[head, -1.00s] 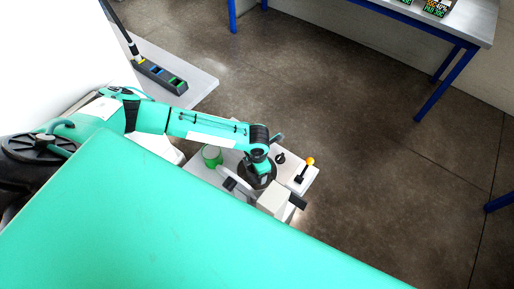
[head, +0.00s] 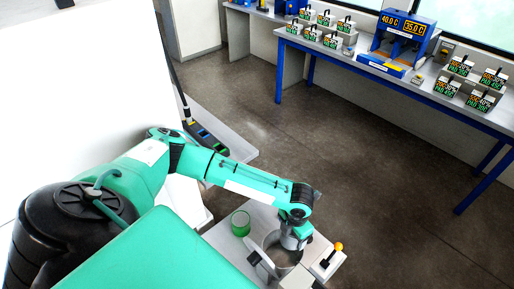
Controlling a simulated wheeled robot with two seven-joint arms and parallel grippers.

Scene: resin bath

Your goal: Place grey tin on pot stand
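I cannot make out the grey tin or the pot stand for certain in the head view. Several small grey boxes with dark, bright-lettered fronts (head: 331,40) stand on the far bench, too small to tell more. My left arm reaches in from the left and bends down at the wrist. My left gripper (head: 283,264) is low in the picture, far from the bench; its fingertips are partly hidden, so I cannot tell if it is open or holds anything. My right gripper is not in view.
The bench (head: 425,82) with blue legs runs along the back wall. A blue unit (head: 397,45) on it reads 40.0 C and 35.0 C. More grey boxes (head: 481,101) stand at its right. A green round item (head: 240,223) is near my wrist. Open floor (head: 390,190) lies between me and the bench.

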